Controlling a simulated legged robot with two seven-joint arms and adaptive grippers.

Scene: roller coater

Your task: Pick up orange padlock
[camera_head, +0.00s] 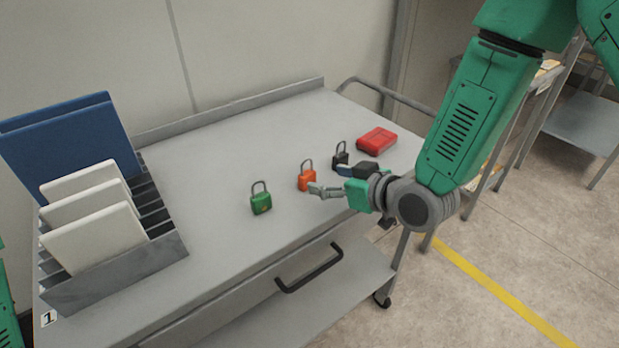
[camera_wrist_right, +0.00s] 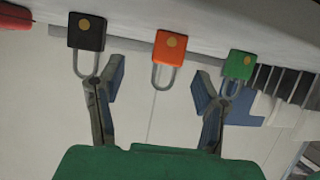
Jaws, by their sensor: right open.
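The orange padlock (camera_head: 307,182) stands upright on the grey cart top, its shackle up, between a green padlock (camera_head: 261,203) and a black padlock (camera_head: 341,160). My right gripper (camera_head: 329,180) is open and empty, just right of the orange padlock and apart from it. In the right wrist view, which is upside down, the orange padlock (camera_wrist_right: 170,47) lies ahead between the two spread fingers of my right gripper (camera_wrist_right: 160,85). The black padlock (camera_wrist_right: 87,32) and green padlock (camera_wrist_right: 239,65) show beyond the fingers on either side. My left gripper is not in view.
A red case (camera_head: 376,141) lies behind the black padlock. A grey rack (camera_head: 120,275) with blue and white panels stands at the left of the cart top (camera_head: 215,150). The cart has a raised back edge and a black front handle (camera_head: 309,268). The middle is clear.

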